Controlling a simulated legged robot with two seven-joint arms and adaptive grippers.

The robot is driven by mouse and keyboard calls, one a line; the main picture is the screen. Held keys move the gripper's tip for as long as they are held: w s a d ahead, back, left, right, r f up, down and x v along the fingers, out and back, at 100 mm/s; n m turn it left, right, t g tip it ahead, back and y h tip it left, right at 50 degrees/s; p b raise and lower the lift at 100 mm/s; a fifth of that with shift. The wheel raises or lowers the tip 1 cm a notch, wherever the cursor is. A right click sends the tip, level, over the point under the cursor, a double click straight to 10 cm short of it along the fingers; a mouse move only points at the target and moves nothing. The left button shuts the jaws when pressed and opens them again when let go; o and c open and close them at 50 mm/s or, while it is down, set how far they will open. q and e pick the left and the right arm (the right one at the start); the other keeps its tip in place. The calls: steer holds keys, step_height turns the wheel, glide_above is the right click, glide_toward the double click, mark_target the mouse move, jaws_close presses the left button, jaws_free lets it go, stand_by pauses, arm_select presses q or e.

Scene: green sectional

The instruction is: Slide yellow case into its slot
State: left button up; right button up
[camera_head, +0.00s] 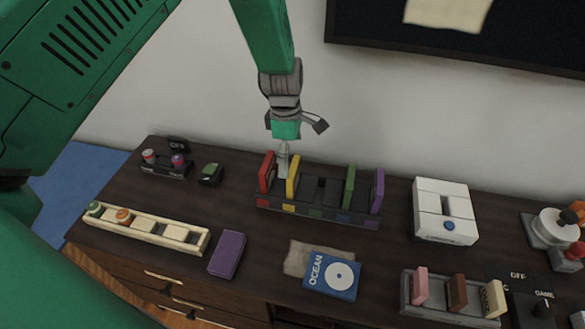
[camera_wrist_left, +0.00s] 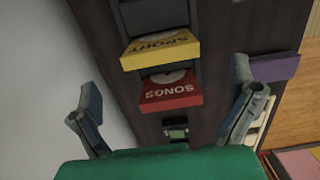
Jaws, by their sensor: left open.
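The yellow case (camera_head: 293,177) stands upright in the dark rack (camera_head: 318,213), above a yellow mark. In the left wrist view, the yellow case (camera_wrist_left: 160,50) reads "SPORT". The red case (camera_head: 267,172) stands beside it to the left and reads "SONGS" in the wrist view (camera_wrist_left: 170,91). My left gripper (camera_head: 284,168) is open, pointing down over the rack by the red and yellow cases. In the wrist view its fingers are spread wide, one on each side of the picture, with nothing held. How deep the yellow case sits is hard to tell.
A green case (camera_head: 350,186) and a purple case (camera_head: 377,191) stand at the rack's right, beyond a gap. A purple box (camera_head: 227,254), a blue "OCEAN" case (camera_head: 332,276) and a cream tray (camera_head: 146,231) lie in front. A white device (camera_head: 443,211) stands right. The wall is close behind.

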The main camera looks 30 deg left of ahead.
arm_select(q)
steer(key=shift+a+r, duration=0.15)
steer(key=shift+r, duration=2.15)
steer(key=shift+s, duration=0.1)
